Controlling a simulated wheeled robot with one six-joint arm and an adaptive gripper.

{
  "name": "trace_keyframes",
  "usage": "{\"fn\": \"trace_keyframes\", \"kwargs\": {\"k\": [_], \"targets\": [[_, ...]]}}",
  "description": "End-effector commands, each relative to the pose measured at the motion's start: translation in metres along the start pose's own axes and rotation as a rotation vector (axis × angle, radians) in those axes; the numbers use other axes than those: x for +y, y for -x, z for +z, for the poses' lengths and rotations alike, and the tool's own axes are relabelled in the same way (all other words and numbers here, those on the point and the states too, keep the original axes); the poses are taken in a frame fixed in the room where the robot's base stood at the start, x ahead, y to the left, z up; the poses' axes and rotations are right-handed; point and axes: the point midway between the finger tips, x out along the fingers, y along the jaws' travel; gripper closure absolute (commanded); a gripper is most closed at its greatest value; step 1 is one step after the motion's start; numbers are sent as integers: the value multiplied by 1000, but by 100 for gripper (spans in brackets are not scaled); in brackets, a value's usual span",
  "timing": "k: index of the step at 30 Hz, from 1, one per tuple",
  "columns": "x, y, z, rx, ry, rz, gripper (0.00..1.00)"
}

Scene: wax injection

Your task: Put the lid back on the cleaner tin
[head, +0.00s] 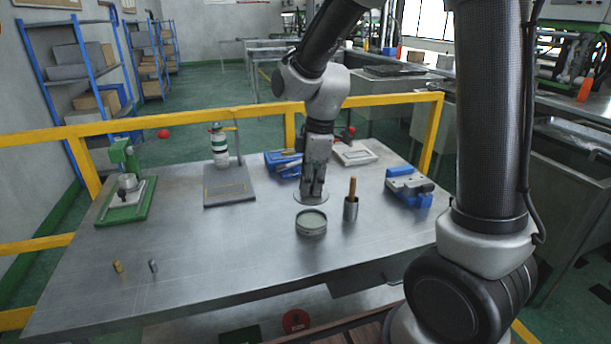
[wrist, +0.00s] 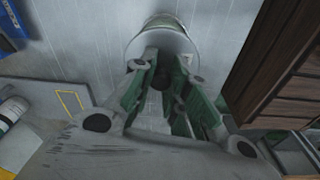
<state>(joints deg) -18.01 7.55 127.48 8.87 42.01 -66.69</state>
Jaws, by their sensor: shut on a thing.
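The cleaner tin (head: 311,230) is a low round grey tin, open at the top, with a pale green inside. It stands upright on the metal table, right of its middle. My gripper (head: 312,190) points down just behind the tin in the head view and is shut on the lid (head: 299,199). The lid is a thin, pale grey disc, roughly level and apart from the tin in the picture. Its height above the table is hard to tell. In the wrist view, the fingers (wrist: 160,85) close in front of the lid's pale round rim (wrist: 135,45) and hide the grip point.
A metal cup (head: 351,212) with a wooden-handled tool stands close right of the tin. A blue vise (head: 410,190) is farther right. The front middle is clear.

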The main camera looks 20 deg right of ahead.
Motion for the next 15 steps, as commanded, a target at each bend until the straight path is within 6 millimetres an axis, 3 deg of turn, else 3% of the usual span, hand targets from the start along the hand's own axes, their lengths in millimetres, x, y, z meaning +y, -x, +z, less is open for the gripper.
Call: {"fn": "trace_keyframes", "kwargs": {"k": [15], "targets": [[0,-45,6,0,-15,2,100]]}}
